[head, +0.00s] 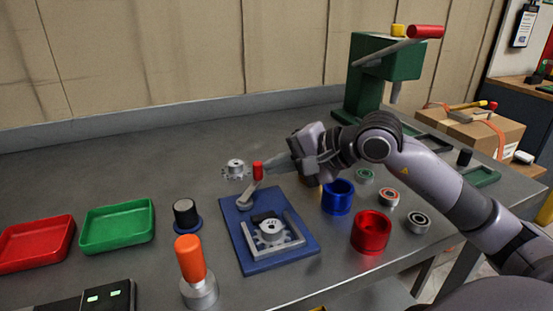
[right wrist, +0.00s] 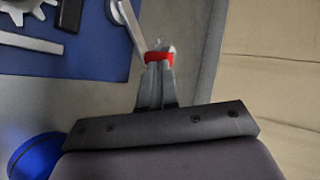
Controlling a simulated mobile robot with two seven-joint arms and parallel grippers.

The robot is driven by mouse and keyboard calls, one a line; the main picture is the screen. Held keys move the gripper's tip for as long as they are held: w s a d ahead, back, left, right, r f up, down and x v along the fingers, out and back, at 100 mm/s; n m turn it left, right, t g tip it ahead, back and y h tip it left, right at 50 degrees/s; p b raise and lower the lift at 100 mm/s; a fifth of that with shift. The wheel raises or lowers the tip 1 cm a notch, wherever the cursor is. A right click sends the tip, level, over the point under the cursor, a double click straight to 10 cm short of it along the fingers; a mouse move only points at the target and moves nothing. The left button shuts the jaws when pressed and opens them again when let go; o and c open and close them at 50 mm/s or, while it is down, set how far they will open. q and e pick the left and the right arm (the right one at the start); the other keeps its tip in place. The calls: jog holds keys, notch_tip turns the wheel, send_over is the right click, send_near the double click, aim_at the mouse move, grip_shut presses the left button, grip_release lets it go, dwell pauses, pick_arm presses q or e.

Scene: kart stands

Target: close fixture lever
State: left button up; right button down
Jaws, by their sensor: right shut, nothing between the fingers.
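The blue fixture (head: 304,249) lies on the grey table and holds a gear (head: 270,230) inside a grey bracket. My left gripper is not in view.
Another gear (head: 236,169) is behind the lever. Blue (head: 338,197) and red (head: 371,231) cylinders stand right. Red (head: 36,244) and green (head: 117,225) trays lie far left; a green press (head: 372,75) stands behind.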

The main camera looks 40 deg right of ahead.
jog(key=shift+w+a, duration=0.1)
jog(key=shift+w, duration=0.05)
dwell(0.3)
jog(key=shift+w+f+n+y+b, duration=0.1)
jog(key=shift+w+n+y+b, duration=0.35)
jog(key=shift+b, duration=0.25)
jog(key=shift+w+g, duration=0.25)
jog(key=shift+g, duration=0.05)
